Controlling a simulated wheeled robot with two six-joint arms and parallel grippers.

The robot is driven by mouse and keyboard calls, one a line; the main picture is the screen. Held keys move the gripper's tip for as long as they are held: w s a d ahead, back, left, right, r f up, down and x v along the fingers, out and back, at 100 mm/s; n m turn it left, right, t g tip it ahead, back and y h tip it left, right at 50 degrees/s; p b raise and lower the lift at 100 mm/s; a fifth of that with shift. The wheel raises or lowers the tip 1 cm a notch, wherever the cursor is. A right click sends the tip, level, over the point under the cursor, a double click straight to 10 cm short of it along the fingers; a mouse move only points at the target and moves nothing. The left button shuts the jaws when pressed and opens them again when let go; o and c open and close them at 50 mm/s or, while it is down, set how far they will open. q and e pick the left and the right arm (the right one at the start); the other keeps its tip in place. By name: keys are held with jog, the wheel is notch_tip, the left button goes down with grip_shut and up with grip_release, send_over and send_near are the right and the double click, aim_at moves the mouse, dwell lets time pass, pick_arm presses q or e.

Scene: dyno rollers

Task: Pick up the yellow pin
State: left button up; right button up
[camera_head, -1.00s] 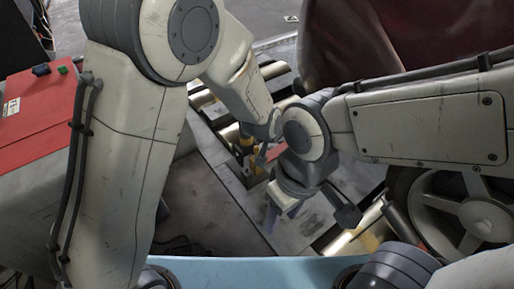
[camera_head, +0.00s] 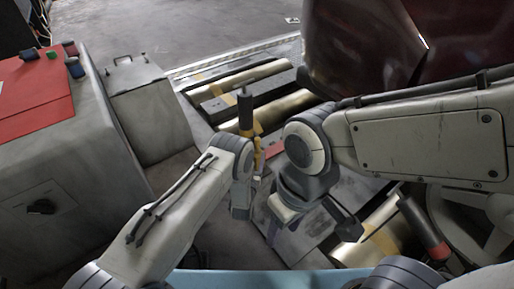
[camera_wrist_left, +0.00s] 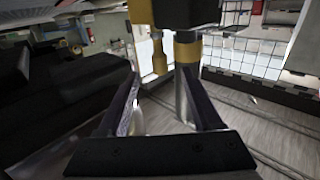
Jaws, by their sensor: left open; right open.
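A dark upright post with yellow bands (camera_head: 246,118) stands by the rollers in the head view, partly behind my left arm. In the left wrist view, a small yellow pin-shaped part (camera_wrist_left: 159,55) hangs beside a thicker metal cylinder with a yellow band (camera_wrist_left: 187,50). I cannot tell for certain which yellow part is the pin. My left gripper (camera_wrist_left: 160,85) is open, its fingers either side of the view and the yellow parts beyond or between them; contact is unclear. In the head view its fingers are hidden by the wrist. My right gripper (camera_head: 279,225) is open and empty, pointing down.
Metallic rollers (camera_head: 240,80) lie across the plate behind. A dark red curved body (camera_head: 365,45) and a wheel overhang the right. A grey cabinet with a red top (camera_head: 35,85) stands left, beside a grey box (camera_head: 150,105). A red-and-black cylinder (camera_head: 425,225) is at right.

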pick_arm(q)
jog(key=w+b, duration=0.1)
jog(key=w, duration=0.1)
jog(key=w+b, duration=0.2)
jog(key=w+d+b, duration=0.1)
jog(key=w+b, duration=0.1)
jog(key=w, duration=0.1)
jog(key=shift+w+d+r+b, duration=0.15)
jog(key=shift+w+b, duration=0.25)
grip_shut()
